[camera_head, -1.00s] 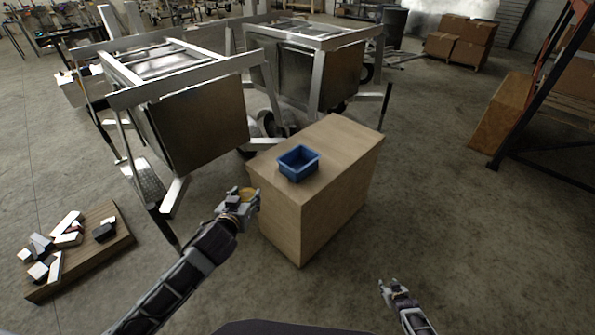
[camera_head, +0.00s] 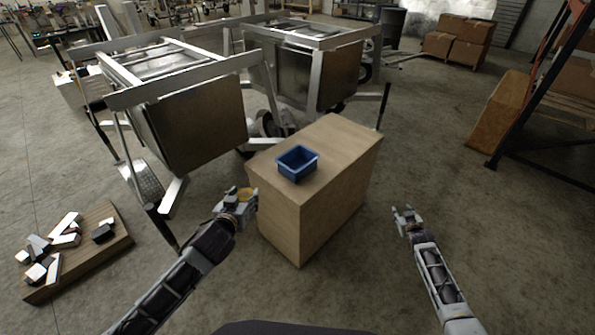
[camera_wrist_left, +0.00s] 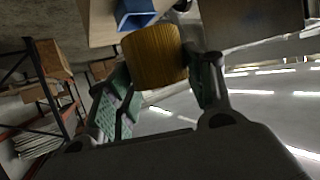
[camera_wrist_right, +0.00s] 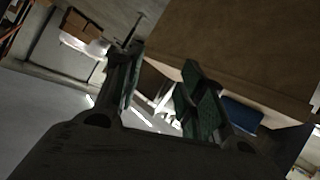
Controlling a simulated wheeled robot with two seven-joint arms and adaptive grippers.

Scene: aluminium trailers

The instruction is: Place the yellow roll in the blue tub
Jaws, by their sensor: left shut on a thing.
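The yellow roll (camera_wrist_left: 155,57) is between the fingers of my left gripper (camera_wrist_left: 150,75), which is shut on it. In the head view the roll (camera_head: 245,194) shows as a small yellow patch at my left gripper (camera_head: 240,200), beside the near left edge of the wooden box. The blue tub (camera_head: 297,163) stands on the box top and looks empty. Part of the tub also shows in the left wrist view (camera_wrist_left: 137,12), beyond the roll. My right gripper (camera_head: 407,217) is right of the box, apart from it. Its fingers are spread and empty in the right wrist view (camera_wrist_right: 155,85).
The wooden box (camera_head: 330,205) stands on open floor, and its top is clear around the tub. Aluminium trailers (camera_head: 195,125) stand behind and left. A board with metal blocks (camera_head: 80,262) lies at the left. A rack (camera_head: 540,85) is at the right.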

